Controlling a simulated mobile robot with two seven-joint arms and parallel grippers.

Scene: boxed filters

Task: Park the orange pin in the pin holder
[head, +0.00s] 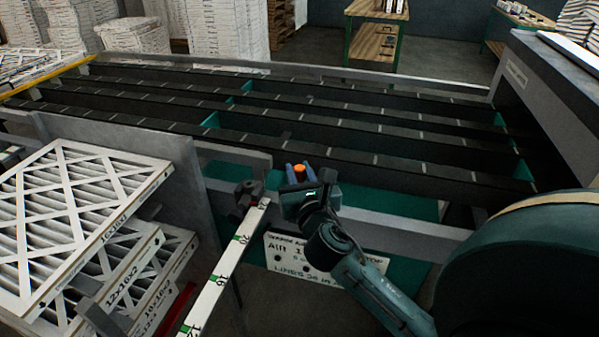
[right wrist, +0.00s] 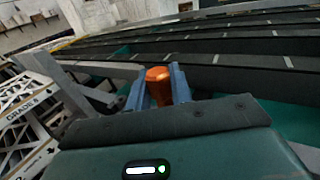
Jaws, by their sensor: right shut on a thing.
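The orange pin (head: 299,169) is between the blue fingers of my right gripper (head: 299,174), which is shut on it. In the right wrist view the pin (right wrist: 158,86) has a wide orange head between the two fingertips (right wrist: 158,92). The gripper is in front of the conveyor's near rail, right of the ruler's far end. I cannot pick out the pin holder for sure. A white plate (head: 284,248) with dark round spots and lettering hangs below the gripper, partly hidden by my right arm. My left gripper is not in view.
A white ruler bar (head: 222,277) with green marks runs toward a dark clamp-like block (head: 246,191). Stacked boxed filters (head: 75,215) stand at left beside a grey panel (head: 180,190). Dark conveyor rails (head: 330,117) cross behind. A grey machine housing (head: 550,90) stands at right.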

